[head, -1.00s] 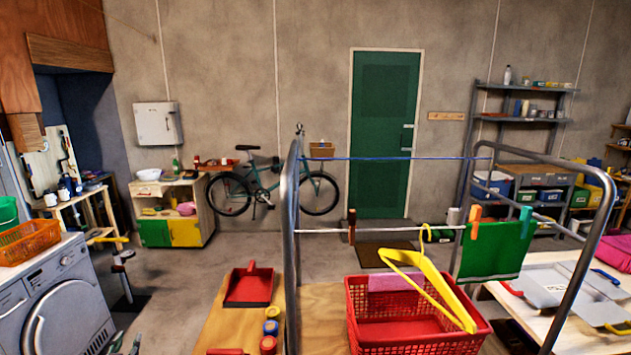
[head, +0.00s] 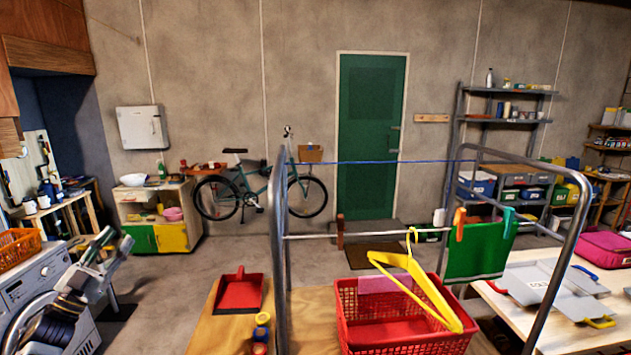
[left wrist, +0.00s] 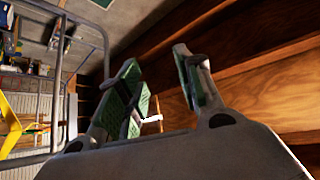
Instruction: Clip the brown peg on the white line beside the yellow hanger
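The brown peg (head: 340,231) stands upright on the white line (head: 312,236) of the drying rack, left of the yellow hanger (head: 415,285) and apart from it. The hanger hangs by its hook from the same line, above a red basket. An orange peg (head: 460,224) and a green peg (head: 508,221) hold a green cloth (head: 480,250) farther right. My left gripper (head: 112,248) is raised in front of the washing machine, well left of the rack. In the left wrist view its fingers (left wrist: 160,75) are apart with nothing held between them. My right gripper is out of view.
The rack's metal frame (head: 278,260) stands between my left gripper and the brown peg. A blue line (head: 370,161) runs behind the white one. A red dustpan (head: 240,292) and several small round tubs lie on the wooden table. The red basket (head: 400,343) sits under the hanger.

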